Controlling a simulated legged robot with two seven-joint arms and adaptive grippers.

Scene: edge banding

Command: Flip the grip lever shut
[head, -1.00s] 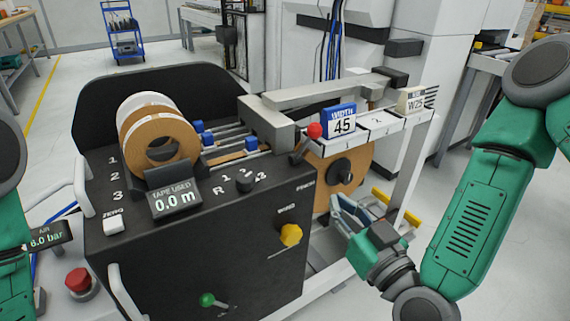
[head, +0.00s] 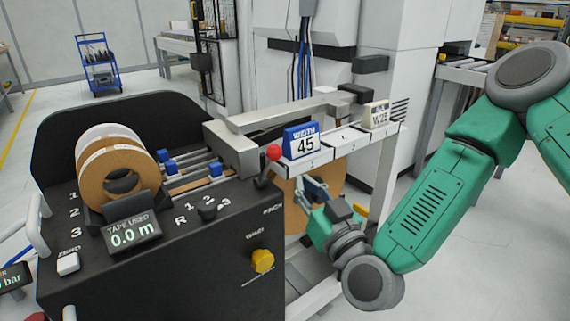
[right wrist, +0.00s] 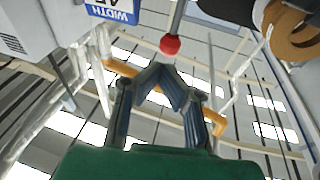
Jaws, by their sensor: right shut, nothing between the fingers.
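The grip lever, a dark arm with a red ball knob (head: 273,152), stands at the right end of the black machine, beside the grey clamp block (head: 231,150). The knob is also in the right wrist view (right wrist: 170,45), beyond my fingertips. My right gripper (head: 311,186) is shut and empty. In the head view it is below and right of the knob, apart from it, in front of the large tape roll. In the right wrist view its fingers (right wrist: 160,78) meet at the tips. My left gripper is out of view.
The large tape roll (head: 289,216) hangs under the ledge. A yellow knob (head: 262,261) sticks out of the machine's front. Open floor lies to the right.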

